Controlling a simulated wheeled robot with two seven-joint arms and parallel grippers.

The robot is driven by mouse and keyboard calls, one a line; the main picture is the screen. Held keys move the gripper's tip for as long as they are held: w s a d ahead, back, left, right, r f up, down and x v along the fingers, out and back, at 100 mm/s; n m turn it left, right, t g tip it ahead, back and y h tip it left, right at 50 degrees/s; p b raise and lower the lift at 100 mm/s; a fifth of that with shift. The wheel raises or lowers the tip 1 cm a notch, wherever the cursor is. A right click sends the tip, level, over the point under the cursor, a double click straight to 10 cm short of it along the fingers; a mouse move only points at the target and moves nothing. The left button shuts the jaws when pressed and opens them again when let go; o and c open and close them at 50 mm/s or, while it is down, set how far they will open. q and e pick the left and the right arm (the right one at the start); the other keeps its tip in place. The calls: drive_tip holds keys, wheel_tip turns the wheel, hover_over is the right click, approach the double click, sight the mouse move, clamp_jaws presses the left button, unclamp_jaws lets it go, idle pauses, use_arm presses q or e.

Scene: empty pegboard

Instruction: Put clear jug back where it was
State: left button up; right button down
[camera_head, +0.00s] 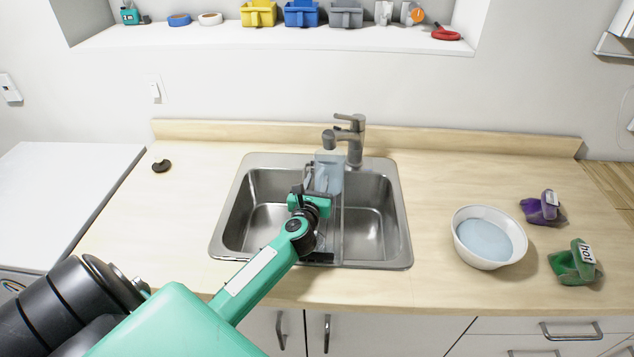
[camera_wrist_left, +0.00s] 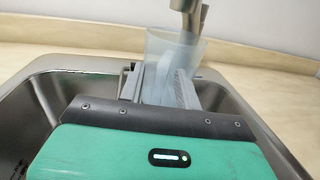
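The clear jug (camera_head: 328,172) is a translucent bluish vessel, upright under the faucet at the back middle of the sink. It also shows in the left wrist view (camera_wrist_left: 160,62), with its rim close below the spout. My left gripper (camera_head: 318,188) is at the jug's near side, over the sink divider. In the left wrist view its two grey fingers (camera_wrist_left: 157,88) stand apart, with the jug's clear body between them, and look closed on it. The jug's lower part is partly hidden by my gripper. My right gripper is not in view.
The steel sink (camera_head: 402,245) has a faucet (camera_head: 355,135) behind it. A white bowl (camera_head: 468,250) with bluish liquid, a purple bag (camera_head: 543,208) and a green bag (camera_head: 575,265) are on the right counter. A small dark item (camera_head: 161,166) lies left. The left counter is mostly clear.

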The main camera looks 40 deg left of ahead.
use_arm(q)
drive_tip(key=b+v, duration=0.2)
drive_tip(key=v, duration=0.8)
drive_tip(key=shift+s+d+f, duration=0.1)
drive_tip(key=shift+s, duration=0.15)
drive_tip(key=shift+s+d, duration=0.15)
drive_tip(key=shift+s, duration=0.3)
